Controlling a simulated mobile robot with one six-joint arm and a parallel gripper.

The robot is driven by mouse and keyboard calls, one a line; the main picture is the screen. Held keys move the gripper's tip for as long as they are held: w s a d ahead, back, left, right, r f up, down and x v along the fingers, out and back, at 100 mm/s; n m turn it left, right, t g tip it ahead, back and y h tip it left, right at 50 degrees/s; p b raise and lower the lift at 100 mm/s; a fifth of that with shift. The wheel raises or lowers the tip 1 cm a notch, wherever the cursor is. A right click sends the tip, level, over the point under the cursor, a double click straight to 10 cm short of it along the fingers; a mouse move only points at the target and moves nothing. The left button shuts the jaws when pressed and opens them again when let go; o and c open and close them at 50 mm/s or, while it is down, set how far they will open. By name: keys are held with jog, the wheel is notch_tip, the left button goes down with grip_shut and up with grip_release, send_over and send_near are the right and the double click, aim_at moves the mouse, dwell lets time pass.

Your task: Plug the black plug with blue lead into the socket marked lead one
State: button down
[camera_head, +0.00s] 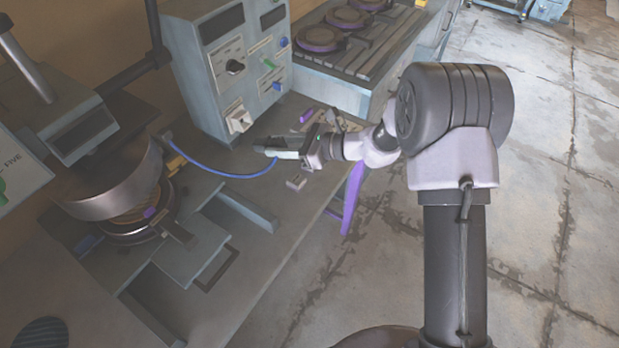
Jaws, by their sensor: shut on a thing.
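My gripper (279,151) is shut on the black plug, just right of the control box's lower front corner and above the bench. The plug is mostly hidden by the fingers. Its blue lead (213,172) hangs in a curve from the gripper back to the press (115,185) at left. The grey control box (205,75) stands upright behind the gripper. Its front has a white fitting (238,118) low down, a black knob (235,66), and green and blue parts (277,86) at right. The labels are too small to read, so I cannot tell which socket is lead one.
Small purple and brown pieces lie behind my gripper. A rack with round dark plates (318,39) stands at the back. A purple bench leg (352,200) is at right.

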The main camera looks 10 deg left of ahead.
jog(key=w+a+m+t, duration=0.3)
jog(key=w+a, duration=0.2)
jog(key=w, duration=0.1)
jog(key=shift+w+f+t+b, duration=0.3)
jog(key=shift+f+t+b, duration=0.05)
jog(key=shift+f+t, duration=0.05)
jog(key=shift+b, duration=0.35)
dwell(1.1)
jog(key=shift+b+x, duration=0.5)
jog(key=shift+x, duration=1.4)
jog(key=c, duration=0.9)
grip_release()
